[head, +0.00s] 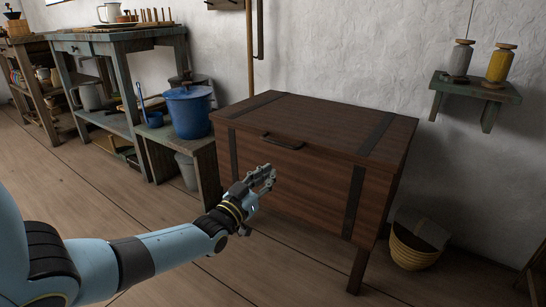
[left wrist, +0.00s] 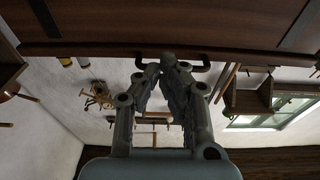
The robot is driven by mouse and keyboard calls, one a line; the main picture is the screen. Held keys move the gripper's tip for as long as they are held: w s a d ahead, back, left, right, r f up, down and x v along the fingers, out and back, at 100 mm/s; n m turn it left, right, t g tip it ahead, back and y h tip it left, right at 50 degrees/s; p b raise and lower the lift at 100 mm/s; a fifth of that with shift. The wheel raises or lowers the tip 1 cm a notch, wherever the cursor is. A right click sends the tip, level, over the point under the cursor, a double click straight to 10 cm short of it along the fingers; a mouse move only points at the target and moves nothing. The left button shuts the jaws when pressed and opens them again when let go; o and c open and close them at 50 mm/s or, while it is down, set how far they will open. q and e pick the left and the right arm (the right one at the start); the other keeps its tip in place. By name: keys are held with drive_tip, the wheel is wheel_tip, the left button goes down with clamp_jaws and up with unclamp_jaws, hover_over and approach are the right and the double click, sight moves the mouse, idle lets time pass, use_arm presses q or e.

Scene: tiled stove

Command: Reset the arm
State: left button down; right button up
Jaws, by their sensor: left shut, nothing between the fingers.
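My left gripper (head: 262,178) reaches in from the left and hangs in front of the dark wooden chest. It also shows in the left wrist view (left wrist: 160,68), with its two fingers converging at the tips and nothing between them. The chest (head: 300,172) stands on legs with its lid (head: 335,122) closed and a dark handle (head: 282,142) on the front edge of the lid. The gripper is below and left of the handle in the head view. I cannot tell whether it touches the chest front. My right gripper is not in view.
A blue pot (head: 188,112) stands on a low bench left of the chest. A worktable (head: 120,40) stands further left. A wall shelf (head: 475,88) holds two spools. A woven basket (head: 413,248) sits on the floor at right. The floor in front is clear.

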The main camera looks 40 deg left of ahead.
use_arm(q)
drive_tip(key=shift+s+f, duration=0.1)
drive_tip(key=shift+s, duration=0.25)
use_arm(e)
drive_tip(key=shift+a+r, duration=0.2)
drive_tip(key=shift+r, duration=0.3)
